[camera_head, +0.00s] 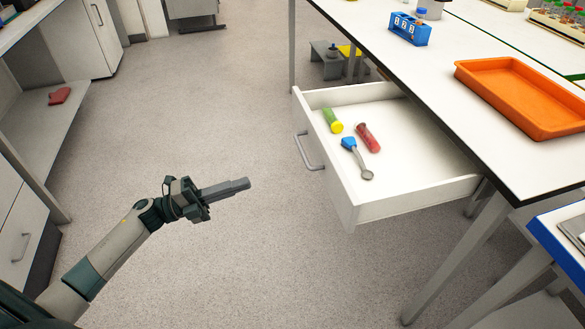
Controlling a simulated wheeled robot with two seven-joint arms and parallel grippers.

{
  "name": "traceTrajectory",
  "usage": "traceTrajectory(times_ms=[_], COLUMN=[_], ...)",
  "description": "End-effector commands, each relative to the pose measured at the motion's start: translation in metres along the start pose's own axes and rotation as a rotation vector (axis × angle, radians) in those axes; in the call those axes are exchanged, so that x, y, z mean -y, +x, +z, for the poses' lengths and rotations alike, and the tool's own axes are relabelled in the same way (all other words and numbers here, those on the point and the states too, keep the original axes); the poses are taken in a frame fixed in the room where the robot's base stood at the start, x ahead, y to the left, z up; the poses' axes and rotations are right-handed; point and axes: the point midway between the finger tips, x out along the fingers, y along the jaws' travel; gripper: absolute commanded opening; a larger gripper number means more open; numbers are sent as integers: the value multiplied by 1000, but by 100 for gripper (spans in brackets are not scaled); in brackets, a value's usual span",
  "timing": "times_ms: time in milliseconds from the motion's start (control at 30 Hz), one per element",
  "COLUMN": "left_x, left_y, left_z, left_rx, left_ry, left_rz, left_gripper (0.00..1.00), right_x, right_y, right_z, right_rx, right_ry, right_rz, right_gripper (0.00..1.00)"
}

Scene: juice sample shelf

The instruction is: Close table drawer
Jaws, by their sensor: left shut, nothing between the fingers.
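The white table drawer (349,207) is pulled open from under the white table (487,120), with its handle (308,151) on the front panel facing left. Inside the drawer lie a green tube with a yellow cap (332,120), a red tube (368,138) and a blue-handled tool with a metal end (357,158). My left gripper (242,185) is shut and empty. It is in the air to the left of the drawer front, apart from the handle, with its fingers pointing toward the drawer. My right gripper is not in view.
An orange tray (527,134) and a blue rack (408,29) stand on the table. Table legs (456,262) stand below the drawer. A blue-edged surface (545,236) is at the lower right. Grey floor (200,90) is clear left of the drawer. Cabinets (75,35) line the left.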

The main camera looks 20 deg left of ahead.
Motion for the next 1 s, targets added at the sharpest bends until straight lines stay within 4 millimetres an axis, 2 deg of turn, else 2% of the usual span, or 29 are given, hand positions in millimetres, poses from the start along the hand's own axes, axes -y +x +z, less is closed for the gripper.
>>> traceTrajectory(times_ms=[167,367,800,1000], left_x=[0,2,3,2], left_y=[5,23,98,123], left_z=[0,0,0,1], left_rx=[1,1,1,2], left_ry=[-1,-1,-2,-2], left_rz=[-1,-2,-4,-2], left_gripper=[0,0,0,0], right_x=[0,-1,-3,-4], right_y=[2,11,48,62], right_z=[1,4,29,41], right_rx=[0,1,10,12], right_ry=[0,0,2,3], right_rz=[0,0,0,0], right_gripper=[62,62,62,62])
